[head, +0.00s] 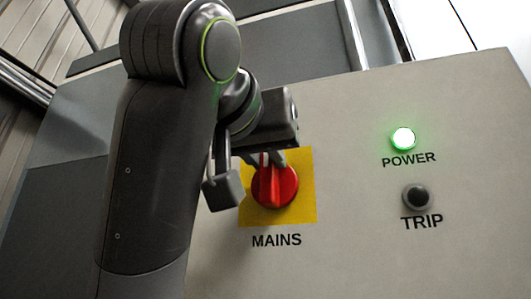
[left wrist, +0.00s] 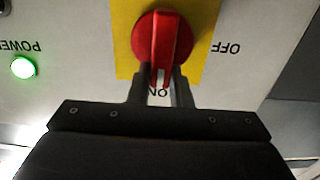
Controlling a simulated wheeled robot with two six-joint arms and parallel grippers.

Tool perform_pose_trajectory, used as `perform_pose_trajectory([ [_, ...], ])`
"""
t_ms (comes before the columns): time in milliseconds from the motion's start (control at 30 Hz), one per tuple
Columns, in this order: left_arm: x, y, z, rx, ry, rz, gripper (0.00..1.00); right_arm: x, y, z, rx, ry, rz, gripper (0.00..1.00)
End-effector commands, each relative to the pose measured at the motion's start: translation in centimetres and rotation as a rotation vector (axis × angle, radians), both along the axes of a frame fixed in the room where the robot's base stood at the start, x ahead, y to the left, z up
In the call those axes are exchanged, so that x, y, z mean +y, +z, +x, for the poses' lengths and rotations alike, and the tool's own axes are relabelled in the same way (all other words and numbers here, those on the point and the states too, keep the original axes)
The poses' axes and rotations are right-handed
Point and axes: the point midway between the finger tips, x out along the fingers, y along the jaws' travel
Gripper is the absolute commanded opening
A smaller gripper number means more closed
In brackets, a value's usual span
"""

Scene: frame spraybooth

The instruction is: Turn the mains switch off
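The mains switch (head: 287,187) is a red round knob with a raised grip bar, on a yellow plate (head: 304,211) above the word MAINS. My left gripper (head: 265,159) is at the upper edge of the knob. In the left wrist view its two fingers (left wrist: 160,88) stand apart, one on each side of the bar's end, with gaps visible. Whether either finger touches the knob is unclear. My right gripper is not in view.
The POWER lamp (head: 403,138) glows green to the right of the switch. The dark TRIP lamp or button (head: 417,196) sits below it. The panel (head: 350,255) is flat and pale, with clear room around and below the switch. My left arm hides the panel's left part.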

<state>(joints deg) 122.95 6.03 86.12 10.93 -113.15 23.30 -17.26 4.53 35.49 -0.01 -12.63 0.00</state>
Motion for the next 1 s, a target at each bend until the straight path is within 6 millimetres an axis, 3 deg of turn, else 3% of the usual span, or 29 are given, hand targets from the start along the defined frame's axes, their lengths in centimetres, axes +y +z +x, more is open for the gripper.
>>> perform_pose_trajectory([
  [100, 0.0, 0.0, 0.0, 0.0, 0.0, 0.0, 0.0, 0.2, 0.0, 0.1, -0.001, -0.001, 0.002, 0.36],
  [467, 0.1, -0.1, 0.1, 0.015, 0.0, -0.044, 0.0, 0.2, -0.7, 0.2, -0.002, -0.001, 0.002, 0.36],
  [1000, 1.3, -0.7, 0.3, 0.143, 0.0, -0.45, 0.0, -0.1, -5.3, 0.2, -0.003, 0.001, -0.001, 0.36],
])
